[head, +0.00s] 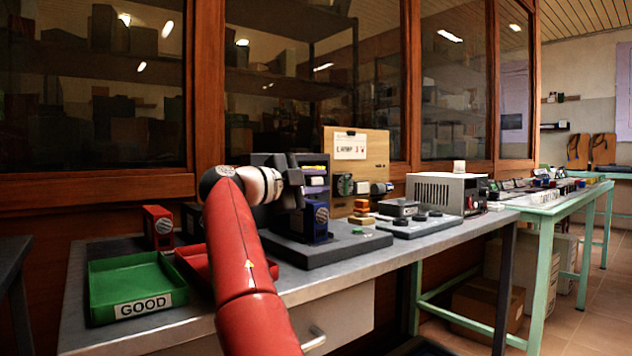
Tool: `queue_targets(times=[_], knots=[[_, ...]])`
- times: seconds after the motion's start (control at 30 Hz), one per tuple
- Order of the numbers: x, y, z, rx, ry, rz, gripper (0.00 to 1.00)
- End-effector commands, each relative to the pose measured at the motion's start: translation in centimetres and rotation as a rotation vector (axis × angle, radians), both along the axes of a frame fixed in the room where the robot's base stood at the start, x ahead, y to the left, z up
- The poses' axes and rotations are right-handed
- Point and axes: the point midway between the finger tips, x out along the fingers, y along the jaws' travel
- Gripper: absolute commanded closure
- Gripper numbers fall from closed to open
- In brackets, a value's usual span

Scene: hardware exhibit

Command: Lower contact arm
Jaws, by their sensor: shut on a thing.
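A dark grey test fixture stands on the grey workbench, with a flat base (350,243) and an upright back part (262,160). A blue box-shaped unit (314,222) with a round face sits in it. My gripper (297,178), on my red arm, is at the upper front of the fixture, above and left of the blue unit. It is shut on what seems to be the contact arm, which the jaws and my wrist largely hide. How far the contact arm is lowered cannot be made out.
A green tray (100,308) marked GOOD and a partly hidden red tray (190,262) lie at left. A red unit (158,227) stands behind them. A wooden board (376,152), small parts and a grey power supply (440,192) stand at right. Glass cabinets close the back.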

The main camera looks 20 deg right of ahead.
Motion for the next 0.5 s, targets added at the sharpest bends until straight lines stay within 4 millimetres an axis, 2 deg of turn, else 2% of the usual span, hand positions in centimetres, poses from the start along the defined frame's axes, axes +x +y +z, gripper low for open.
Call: queue_targets(times=[0.03, 0.43, 0.47, 0.5], knots=[[0.28, 0.09, -0.53, 0.000, 0.010, 0.002, 1.00], [0.40, 0.15, -0.66, 0.001, 0.014, 0.003, 1.00], [0.41, 0.16, -0.67, 0.002, 0.014, 0.004, 0.75], [0.40, 0.15, -0.66, 0.001, 0.012, 0.003, 0.70]])
